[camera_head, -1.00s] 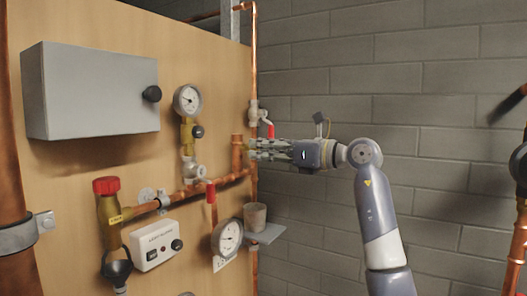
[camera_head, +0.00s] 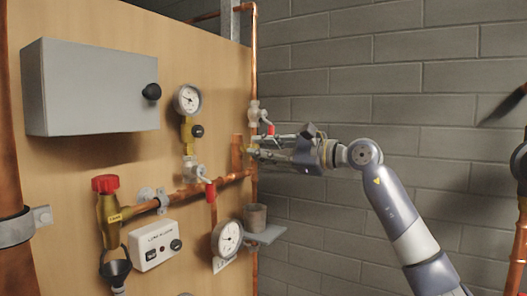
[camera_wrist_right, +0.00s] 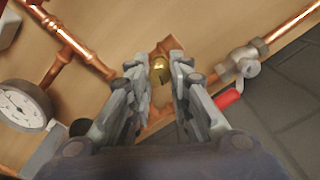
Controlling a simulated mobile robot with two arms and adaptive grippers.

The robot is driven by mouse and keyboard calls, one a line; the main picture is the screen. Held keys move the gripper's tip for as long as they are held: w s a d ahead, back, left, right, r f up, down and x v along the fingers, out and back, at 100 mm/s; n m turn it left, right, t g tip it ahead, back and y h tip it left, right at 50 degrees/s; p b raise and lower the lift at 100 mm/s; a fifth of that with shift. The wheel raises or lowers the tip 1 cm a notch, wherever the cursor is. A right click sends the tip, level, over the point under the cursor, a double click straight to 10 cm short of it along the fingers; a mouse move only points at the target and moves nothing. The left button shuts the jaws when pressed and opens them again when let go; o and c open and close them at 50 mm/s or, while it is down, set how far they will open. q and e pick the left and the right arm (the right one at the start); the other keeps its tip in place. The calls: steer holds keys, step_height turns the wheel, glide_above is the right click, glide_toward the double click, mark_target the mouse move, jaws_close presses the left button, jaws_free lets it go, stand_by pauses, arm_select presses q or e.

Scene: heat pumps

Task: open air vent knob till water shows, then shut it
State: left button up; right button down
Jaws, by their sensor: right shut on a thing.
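The air vent knob is a small brass knob (camera_wrist_right: 160,66) between my right fingertips in the right wrist view. It sits by a copper fitting (camera_head: 236,152) at the right edge of the wooden board. My right gripper (camera_head: 255,147) reaches in from the right and is shut on the knob; it also shows in the right wrist view (camera_wrist_right: 161,75). The fingers hide most of the knob in the head view. I see no water at it. My left gripper is not in view.
A valve with a red lever (camera_head: 268,127) sits just above my right fingers. A cup (camera_head: 255,217) stands on a small shelf (camera_head: 268,235) below. A pressure gauge (camera_head: 228,238) is left of the cup. Open space before the block wall lies to the right.

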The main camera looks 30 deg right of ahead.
steer(key=shift+f+n+b, duration=0.1)
steer(key=shift+n+b, duration=0.25)
steer(key=shift+n, duration=3.85)
steer(key=shift+a+f, duration=0.1)
steer(key=c, duration=1.6)
jaws_free()
steer(key=shift+o, duration=0.9)
steer(key=shift+s, duration=0.15)
steer(key=v, duration=1.2)
